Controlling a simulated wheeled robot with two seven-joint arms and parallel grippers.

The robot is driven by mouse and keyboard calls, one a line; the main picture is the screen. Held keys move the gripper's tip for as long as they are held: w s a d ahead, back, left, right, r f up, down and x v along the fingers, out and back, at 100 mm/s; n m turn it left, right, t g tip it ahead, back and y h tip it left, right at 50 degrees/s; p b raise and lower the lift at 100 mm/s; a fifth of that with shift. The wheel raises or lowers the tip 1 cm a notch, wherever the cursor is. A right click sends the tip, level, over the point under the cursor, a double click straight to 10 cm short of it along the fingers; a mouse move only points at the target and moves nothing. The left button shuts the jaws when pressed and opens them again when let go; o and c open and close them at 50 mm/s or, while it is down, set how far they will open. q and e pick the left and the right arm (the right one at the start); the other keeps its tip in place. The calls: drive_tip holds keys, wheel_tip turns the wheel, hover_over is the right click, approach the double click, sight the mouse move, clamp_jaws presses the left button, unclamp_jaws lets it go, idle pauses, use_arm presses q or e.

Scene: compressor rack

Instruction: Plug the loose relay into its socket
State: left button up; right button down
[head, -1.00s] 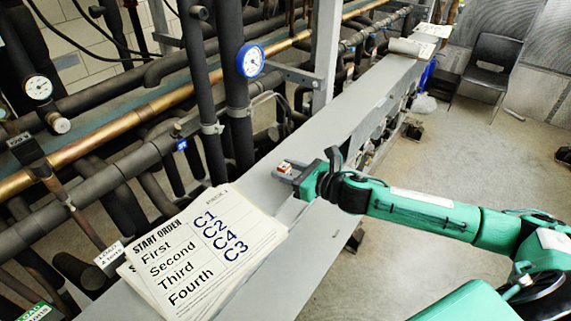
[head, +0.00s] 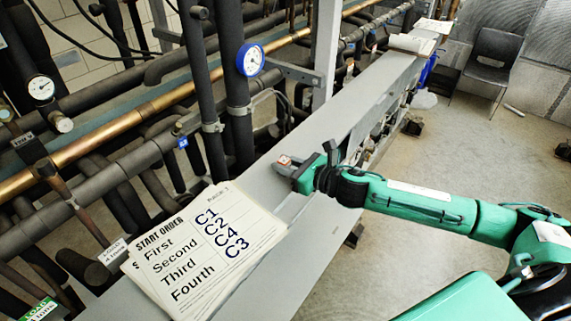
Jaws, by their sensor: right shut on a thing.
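My right gripper (head: 290,171) reaches in from the right, over the long grey beam top. It is shut on a small relay (head: 284,160), whose white and reddish top shows between the fingertips. The relay is held over or at the beam surface; I cannot tell whether it touches. The fingers and the hand hide its lower part. I cannot make out the socket in this view. My left gripper is not in view.
A stack of start-order sheets (head: 205,250) lies on the near part of the grey beam (head: 345,105). Dark pipes and a blue-rimmed gauge (head: 250,60) stand behind, left of the gripper. Papers (head: 412,44) lie at the beam's far end. A black chair (head: 493,62) stands at the back right.

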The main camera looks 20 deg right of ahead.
drive_tip(key=shift+r+p, duration=0.35)
drive_tip(key=shift+r, duration=0.55)
drive_tip(key=shift+s+d+f+b, duration=0.2)
drive_tip(key=shift+s+d+b, duration=0.1)
drive_tip(key=shift+s+b, duration=0.15)
drive_tip(key=b+v, duration=0.1)
drive_tip(key=v, duration=0.1)
drive_tip(key=b+v, duration=0.1)
drive_tip(key=v, duration=0.1)
drive_tip(key=shift+s+d+f+b, duration=0.1)
drive_tip(key=shift+s+f+b, duration=0.05)
drive_tip(key=shift+f+b, duration=0.25)
drive_tip(key=b, duration=1.2)
approach(289, 164)
drive_tip(key=s, duration=0.1)
drive_tip(key=shift+d+f, duration=0.1)
drive_tip(key=shift+d, duration=0.15)
drive_tip(key=shift+w+p, duration=0.1)
drive_tip(key=shift+p, duration=0.2)
